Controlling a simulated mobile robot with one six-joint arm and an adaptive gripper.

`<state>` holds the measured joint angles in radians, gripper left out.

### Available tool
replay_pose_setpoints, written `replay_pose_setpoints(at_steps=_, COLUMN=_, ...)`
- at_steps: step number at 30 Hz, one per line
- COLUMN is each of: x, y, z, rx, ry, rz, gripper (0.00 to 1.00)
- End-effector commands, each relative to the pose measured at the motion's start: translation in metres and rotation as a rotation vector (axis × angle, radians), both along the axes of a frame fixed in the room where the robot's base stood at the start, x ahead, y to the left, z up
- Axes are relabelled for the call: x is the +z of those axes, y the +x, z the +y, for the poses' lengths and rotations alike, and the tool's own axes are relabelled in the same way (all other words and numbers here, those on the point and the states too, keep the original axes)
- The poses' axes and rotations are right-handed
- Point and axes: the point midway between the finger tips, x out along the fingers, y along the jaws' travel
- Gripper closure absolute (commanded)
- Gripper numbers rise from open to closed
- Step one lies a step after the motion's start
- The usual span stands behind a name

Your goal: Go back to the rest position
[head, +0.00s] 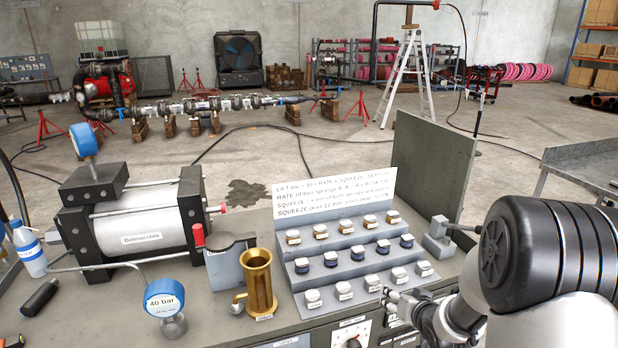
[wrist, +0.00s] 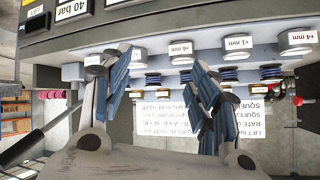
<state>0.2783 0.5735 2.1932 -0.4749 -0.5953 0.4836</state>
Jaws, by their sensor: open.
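My gripper (head: 392,299) is at the front right of the bench, just in front of the lowest step of the stepped rack (head: 300,280). In the wrist view my gripper (wrist: 160,62) is open with its two fingers spread, and nothing is held between them. That view is upside down, and labelled white pieces (wrist: 237,42) and dark blue springs (wrist: 229,75) on the rack show between and beside the fingers. My arm covers the right front corner of the bench in the head view.
A brass cup (head: 259,285) stands left of the rack. A white instruction card (head: 335,190) and an upright grey panel (head: 432,165) stand behind. A grey cart (head: 590,185) is at right.

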Motion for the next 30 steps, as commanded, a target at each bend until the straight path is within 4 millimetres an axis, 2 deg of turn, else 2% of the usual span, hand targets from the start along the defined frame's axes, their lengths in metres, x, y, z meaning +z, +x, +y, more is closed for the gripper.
replay_pose_setpoints(at_steps=1, x=0.027, y=-0.007, z=0.002, rx=-0.005, ry=-0.041, rz=0.014, gripper=0.45)
replay_pose_setpoints(at_steps=6, x=0.088, y=-0.052, z=0.007, rx=-0.027, ry=-0.149, rz=0.117, gripper=0.45)
replay_pose_setpoints(at_steps=11, x=0.134, y=-0.113, z=0.02, rx=-0.031, ry=-0.204, rz=0.218, gripper=0.45)
replay_pose_setpoints(at_steps=15, x=0.162, y=-0.177, z=0.038, rx=-0.009, ry=-0.221, rz=0.307, gripper=0.45)
replay_pose_setpoints(at_steps=21, x=0.18, y=-0.275, z=0.069, rx=0.071, ry=-0.21, rz=0.429, gripper=0.45)
replay_pose_setpoints(at_steps=24, x=0.181, y=-0.312, z=0.081, rx=0.115, ry=-0.199, rz=0.473, gripper=0.45)
replay_pose_setpoints(at_steps=27, x=0.179, y=-0.338, z=0.089, rx=0.15, ry=-0.191, rz=0.504, gripper=0.45)
replay_pose_setpoints(at_steps=30, x=0.179, y=-0.351, z=0.093, rx=0.169, ry=-0.187, rz=0.522, gripper=0.45)
